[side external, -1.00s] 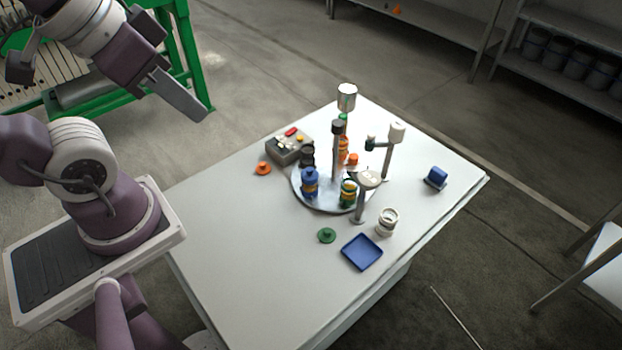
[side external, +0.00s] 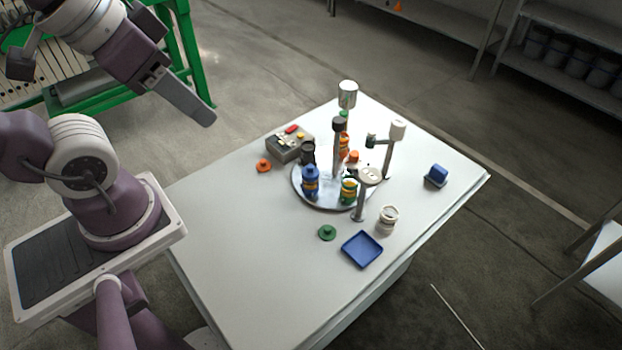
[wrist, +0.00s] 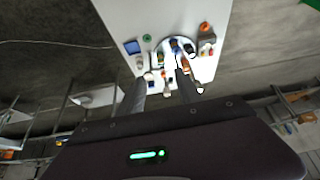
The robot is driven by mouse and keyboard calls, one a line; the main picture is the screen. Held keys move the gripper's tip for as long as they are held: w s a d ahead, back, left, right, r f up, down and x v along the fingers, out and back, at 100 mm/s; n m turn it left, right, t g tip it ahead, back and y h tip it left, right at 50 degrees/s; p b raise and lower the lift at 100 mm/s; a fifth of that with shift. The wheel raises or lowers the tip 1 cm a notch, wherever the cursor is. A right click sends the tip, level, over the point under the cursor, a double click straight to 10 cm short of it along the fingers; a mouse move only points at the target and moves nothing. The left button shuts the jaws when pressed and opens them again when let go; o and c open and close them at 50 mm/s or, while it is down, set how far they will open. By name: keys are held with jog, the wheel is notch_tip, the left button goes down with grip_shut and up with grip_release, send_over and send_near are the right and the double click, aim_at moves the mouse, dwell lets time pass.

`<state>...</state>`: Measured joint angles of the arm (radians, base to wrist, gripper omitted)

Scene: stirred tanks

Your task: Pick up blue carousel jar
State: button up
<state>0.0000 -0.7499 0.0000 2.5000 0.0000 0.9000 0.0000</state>
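The blue jar (side external: 310,183) with a yellow band stands upright on the near left part of the round silver carousel (side external: 329,205). In the wrist view the blue jar (wrist: 175,46) shows small, beyond my fingers. My gripper (side external: 208,120) is high at the upper left in the side view, well away from the carousel and touching nothing. In the wrist view its two fingers (wrist: 160,80) are spread apart with nothing between them. A green jar (side external: 349,190), an orange jar (side external: 343,146) and a black jar (side external: 308,152) also stand on the carousel.
Stirrer posts rise around the carousel, one with a white head (side external: 370,176). A grey control box (side external: 290,143), orange lid (side external: 264,166), green lid (side external: 327,233), blue tray (side external: 362,249), white jar (side external: 387,218) and blue block (side external: 437,175) surround it. The table's near left (side external: 240,240) is clear.

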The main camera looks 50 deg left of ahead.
jog(key=o, duration=0.4)
